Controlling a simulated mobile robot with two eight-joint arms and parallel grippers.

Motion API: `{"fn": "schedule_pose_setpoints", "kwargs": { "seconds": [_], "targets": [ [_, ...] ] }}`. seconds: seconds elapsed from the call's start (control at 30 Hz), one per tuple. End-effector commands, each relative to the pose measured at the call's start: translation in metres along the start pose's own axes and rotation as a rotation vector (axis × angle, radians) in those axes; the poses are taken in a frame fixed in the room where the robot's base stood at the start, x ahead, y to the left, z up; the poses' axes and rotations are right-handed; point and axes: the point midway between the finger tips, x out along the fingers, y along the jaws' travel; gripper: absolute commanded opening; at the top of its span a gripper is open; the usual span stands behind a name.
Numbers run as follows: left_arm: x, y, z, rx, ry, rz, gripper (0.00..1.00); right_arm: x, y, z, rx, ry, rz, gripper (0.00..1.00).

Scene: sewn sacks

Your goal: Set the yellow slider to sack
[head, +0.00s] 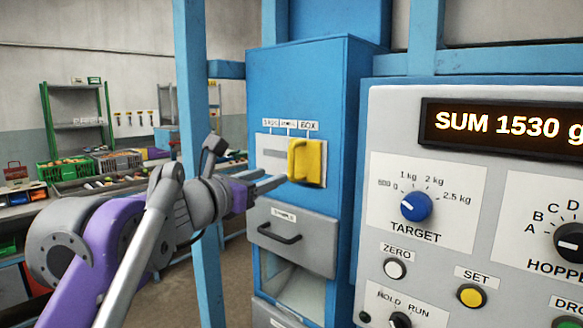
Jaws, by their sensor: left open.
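The yellow slider (315,163) sits at the right end of its pale plate (271,146) on the blue cabinet, under the BOX label (308,126). Other labels stand to the left of it; the leftmost is small and hard to read. My left gripper (283,181) reaches in from the left with its fingers pointing at the slider's handle. It is open, and its fingertips are close to the handle's left side; I cannot tell whether they touch. My right gripper is out of view.
A grey drawer (295,241) with a black handle lies just below the slider. A blue post (194,120) stands left of the cabinet, close to my left arm. The control panel (430,241) with knobs, buttons and a display reading SUM 1530 g fills the right.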

Motion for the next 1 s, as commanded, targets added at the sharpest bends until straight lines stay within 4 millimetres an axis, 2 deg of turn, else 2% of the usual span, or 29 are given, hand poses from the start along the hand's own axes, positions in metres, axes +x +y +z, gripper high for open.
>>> {"fn": "schedule_pose_setpoints", "kwargs": {
  "seconds": [0.1, 0.27, 0.5, 0.7, 1.0],
  "targets": [
    [0.004, 0.006, 0.009, -0.076, -0.018, 0.020, 0.50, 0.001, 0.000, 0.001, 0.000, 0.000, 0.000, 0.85],
    [0.019, 0.007, 0.011, -0.085, -0.020, 0.021, 0.50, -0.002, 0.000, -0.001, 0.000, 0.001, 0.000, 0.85],
    [0.063, 0.007, 0.012, -0.082, -0.020, 0.019, 0.50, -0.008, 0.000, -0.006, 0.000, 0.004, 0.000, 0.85],
    [0.092, 0.008, 0.013, -0.081, -0.020, 0.020, 0.50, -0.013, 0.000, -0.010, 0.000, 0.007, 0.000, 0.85],
    [0.109, 0.008, 0.011, -0.080, -0.020, 0.020, 0.50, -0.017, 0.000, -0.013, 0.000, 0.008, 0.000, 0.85]
  ]
}}
